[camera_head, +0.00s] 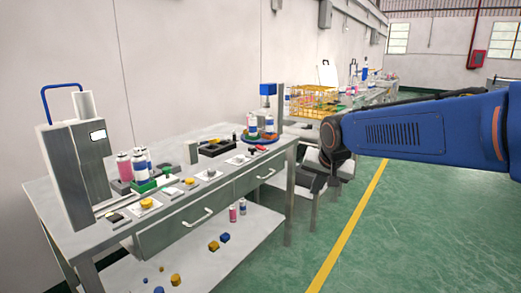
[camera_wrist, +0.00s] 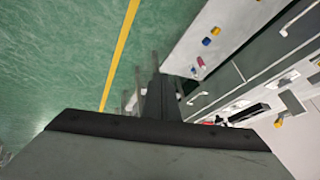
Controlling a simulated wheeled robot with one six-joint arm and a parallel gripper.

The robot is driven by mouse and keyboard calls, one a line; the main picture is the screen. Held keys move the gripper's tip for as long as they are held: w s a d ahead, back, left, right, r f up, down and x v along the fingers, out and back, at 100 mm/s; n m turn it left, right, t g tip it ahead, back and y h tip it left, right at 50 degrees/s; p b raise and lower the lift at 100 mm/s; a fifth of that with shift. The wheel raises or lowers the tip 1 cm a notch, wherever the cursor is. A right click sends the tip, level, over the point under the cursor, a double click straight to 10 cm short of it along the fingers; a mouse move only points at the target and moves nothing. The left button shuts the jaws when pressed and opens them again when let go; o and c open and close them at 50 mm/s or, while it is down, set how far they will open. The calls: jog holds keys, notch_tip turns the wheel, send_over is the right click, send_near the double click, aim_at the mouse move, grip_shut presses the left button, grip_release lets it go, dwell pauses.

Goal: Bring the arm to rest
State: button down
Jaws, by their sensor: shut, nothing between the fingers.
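My blue arm reaches in from the right of the head view, over the green floor in front of the bench. My gripper (camera_head: 322,168) hangs at its left end, dark and partly hidden behind the wrist joint. In the wrist view my gripper (camera_wrist: 160,88) shows as dark fingers beyond a wide grey housing. The fingers are shut and empty, clear of the bench and its items.
A grey workbench (camera_head: 215,194) with two drawers carries a crimping machine (camera_head: 75,155), bottles and small parts. Its lower shelf (camera_head: 205,255) holds small cans and caps. A yellow crate (camera_head: 314,101) stands farther back. Open floor (camera_head: 430,225) lies right of the yellow line.

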jog(key=s+d+f+n, duration=0.1)
jog(key=s+d+f, duration=0.2)
jog(key=s, duration=0.7)
jog(key=s+d+f+n+g, duration=0.1)
jog(key=s+d+f, duration=0.2)
jog(key=s, duration=0.8)
jog(key=s+d+f+n, duration=0.1)
jog(key=s+d+f, duration=0.2)
jog(key=s+d, duration=0.3)
jog(key=s, duration=0.5)
jog(key=shift+f+n+g+h, duration=0.3)
jog(key=shift+n+h, duration=0.1)
